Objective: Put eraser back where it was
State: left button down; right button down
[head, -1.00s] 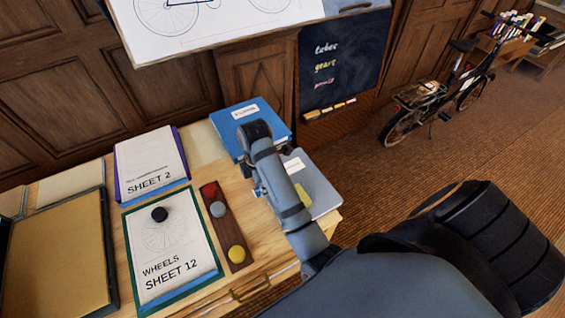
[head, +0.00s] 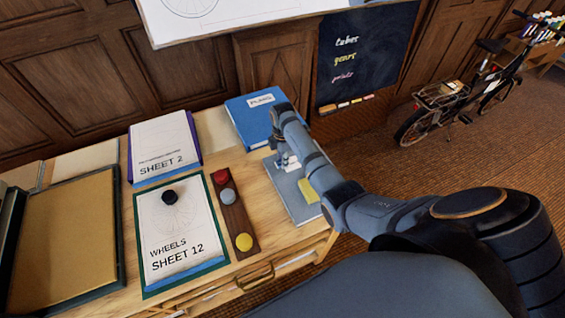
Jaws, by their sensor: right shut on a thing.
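My right gripper (head: 286,162) points down over the upper left part of a grey-blue book (head: 296,203) at the right of the desk. It is shut on a small pale thing, which I take to be the eraser; the fingers and arm hide most of it. I cannot tell whether it touches the book. A yellow note (head: 308,190) lies on the book, partly beside my arm. My left gripper is not in view.
A blue book (head: 250,118) lies behind the gripper. Left of it are a dark strip with red, grey and yellow knobs (head: 235,215), the Wheels Sheet 12 board (head: 178,232) with a black knob (head: 170,196), and Sheet 2 (head: 165,146). A chalkboard (head: 365,60) and bicycle (head: 465,95) stand beyond.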

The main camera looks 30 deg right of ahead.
jog(key=shift+f, duration=1)
jog(key=c, duration=1.1)
grip_release()
jog(key=shift+f, duration=0.15)
jog(key=shift+c, duration=0.2)
jog(key=shift+r, duration=0.3)
notch_tip(320, 180, up, 12)
jog(key=shift+b, duration=0.3)
jog(key=shift+s+f, duration=0.1)
jog(key=shift+f, duration=0.1)
